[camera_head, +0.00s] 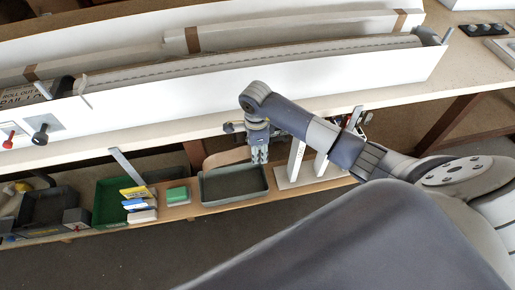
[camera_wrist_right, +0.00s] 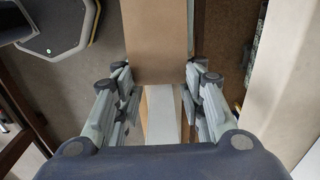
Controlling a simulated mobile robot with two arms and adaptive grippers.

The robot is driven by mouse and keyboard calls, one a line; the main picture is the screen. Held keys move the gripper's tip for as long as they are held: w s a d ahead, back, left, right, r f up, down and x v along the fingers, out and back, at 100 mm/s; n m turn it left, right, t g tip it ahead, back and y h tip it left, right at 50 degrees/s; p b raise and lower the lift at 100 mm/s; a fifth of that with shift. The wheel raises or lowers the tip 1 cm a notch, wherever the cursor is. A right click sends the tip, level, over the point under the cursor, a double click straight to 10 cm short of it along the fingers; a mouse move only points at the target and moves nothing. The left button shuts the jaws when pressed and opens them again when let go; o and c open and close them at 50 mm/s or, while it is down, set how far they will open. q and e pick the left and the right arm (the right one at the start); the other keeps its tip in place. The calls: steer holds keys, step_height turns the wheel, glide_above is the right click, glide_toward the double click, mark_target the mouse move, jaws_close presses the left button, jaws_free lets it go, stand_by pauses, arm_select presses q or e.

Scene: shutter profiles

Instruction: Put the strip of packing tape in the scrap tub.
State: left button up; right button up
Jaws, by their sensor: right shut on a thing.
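The strip of packing tape is a brown, flat band (camera_head: 226,157) in the head view. It sticks out to the left from my right gripper (camera_head: 260,154). In the right wrist view the brown strip (camera_wrist_right: 157,42) runs up from between the fingers of the right gripper (camera_wrist_right: 158,103), which is shut on it. In the head view the gripper and strip show over the back part of a grey open tub (camera_head: 235,202) on the low shelf; their height above it is hard to tell. No label shows which tub is for scrap. My left gripper is not in view.
Left of the grey tub are a green sponge-like block (camera_head: 177,195), several small coloured boxes (camera_head: 140,204), a green bin (camera_head: 106,214) and a dark bin (camera_head: 45,208). A white stand (camera_head: 296,160) is close on the right. The bench (camera_head: 170,130) edge is behind the gripper.

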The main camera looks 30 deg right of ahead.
step_height(320, 180, down, 6)
steer(key=b, duration=0.4)
steer(key=shift+f+b, duration=0.25)
steer(key=shift+b, duration=0.15)
steer(key=o, duration=0.8)
steer(key=shift+o, duration=0.2)
step_height(320, 180, up, 12)
steer(key=shift+a, duration=0.1)
stand_by(0.4)
